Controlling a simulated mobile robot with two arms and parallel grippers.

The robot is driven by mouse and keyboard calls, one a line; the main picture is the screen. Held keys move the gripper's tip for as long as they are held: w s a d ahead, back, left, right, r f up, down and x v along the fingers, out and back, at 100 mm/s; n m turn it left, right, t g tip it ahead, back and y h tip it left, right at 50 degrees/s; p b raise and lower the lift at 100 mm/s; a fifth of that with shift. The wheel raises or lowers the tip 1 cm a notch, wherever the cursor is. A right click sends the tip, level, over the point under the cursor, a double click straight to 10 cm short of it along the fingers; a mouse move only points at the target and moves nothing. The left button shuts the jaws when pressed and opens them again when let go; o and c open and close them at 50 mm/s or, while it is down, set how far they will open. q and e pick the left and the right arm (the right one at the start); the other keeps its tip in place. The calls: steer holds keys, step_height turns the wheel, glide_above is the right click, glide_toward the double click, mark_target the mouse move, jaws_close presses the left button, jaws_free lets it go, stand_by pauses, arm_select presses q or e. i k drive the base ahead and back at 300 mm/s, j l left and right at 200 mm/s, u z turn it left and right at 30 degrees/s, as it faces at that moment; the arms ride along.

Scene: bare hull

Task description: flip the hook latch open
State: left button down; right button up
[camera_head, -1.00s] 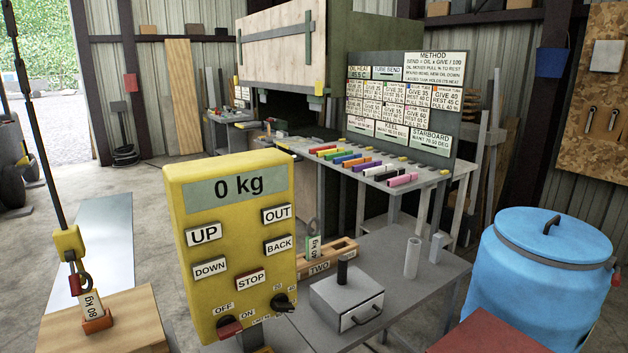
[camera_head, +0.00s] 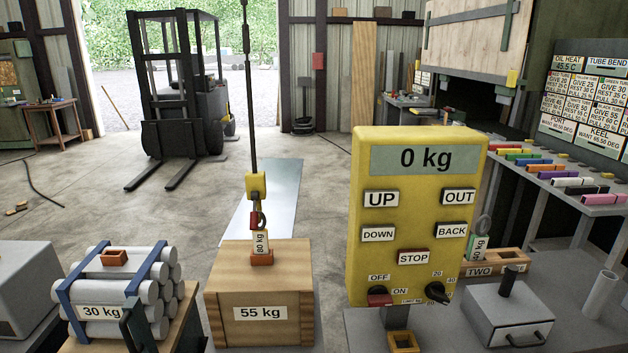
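The hook (camera_head: 262,221) hangs on a dark cable under a yellow block (camera_head: 256,185), left of the middle of the head view. A small red piece (camera_head: 253,220), which looks like the latch, sits at the hook's left side. It is too small to tell whether it is open or shut. A tag marked 80 kg (camera_head: 261,242) is directly below the hook, above an orange-red socket (camera_head: 262,258) on the wooden crate marked 55 kg (camera_head: 260,284). I cannot tell whether the tag's ring is in the hook. Neither of my grippers is in view.
A yellow control box (camera_head: 415,235) reading 0 kg stands right of the crate. A strapped bundle of grey cylinders marked 30 kg (camera_head: 98,312) is at left. A grey box with a handle (camera_head: 507,316) is at right. A forklift (camera_head: 183,90) stands behind on open floor.

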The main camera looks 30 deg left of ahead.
mark_target(254, 194)
steer(key=u, duration=1.35)
steer(key=i+j+u, duration=0.3)
steer(key=i+j, duration=0.15)
steer(key=i+j+u, duration=0.25)
steer(key=i, duration=0.2)
steer(key=i+j+u, duration=0.3)
steer(key=i, duration=0.2)
